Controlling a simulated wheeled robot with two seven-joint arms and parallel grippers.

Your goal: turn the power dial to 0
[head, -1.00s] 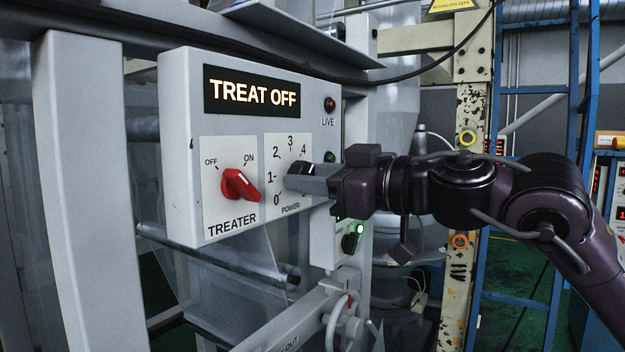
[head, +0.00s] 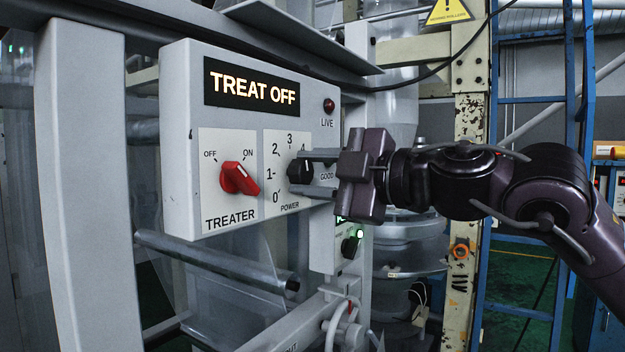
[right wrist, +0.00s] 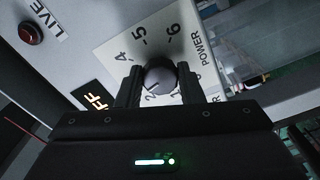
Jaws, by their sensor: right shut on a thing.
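The power dial (head: 300,171) is a black knob on a white plate marked 0 to 6, on the grey treater box (head: 178,120). My right gripper (head: 314,173) comes in from the right with one finger above the knob and one below. In the right wrist view the knob (right wrist: 160,76) sits between the two fingers, and the gripper is shut on it. The fingers hide part of the scale; I cannot tell which number the dial points to. My left gripper is not in view.
A red treater knob (head: 240,179) with OFF and ON marks is just left of the dial. A lit sign (head: 252,88) above reads TREAT OFF. A red LIVE lamp (head: 329,105) is at upper right. A smaller panel with a black knob (head: 350,247) is below.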

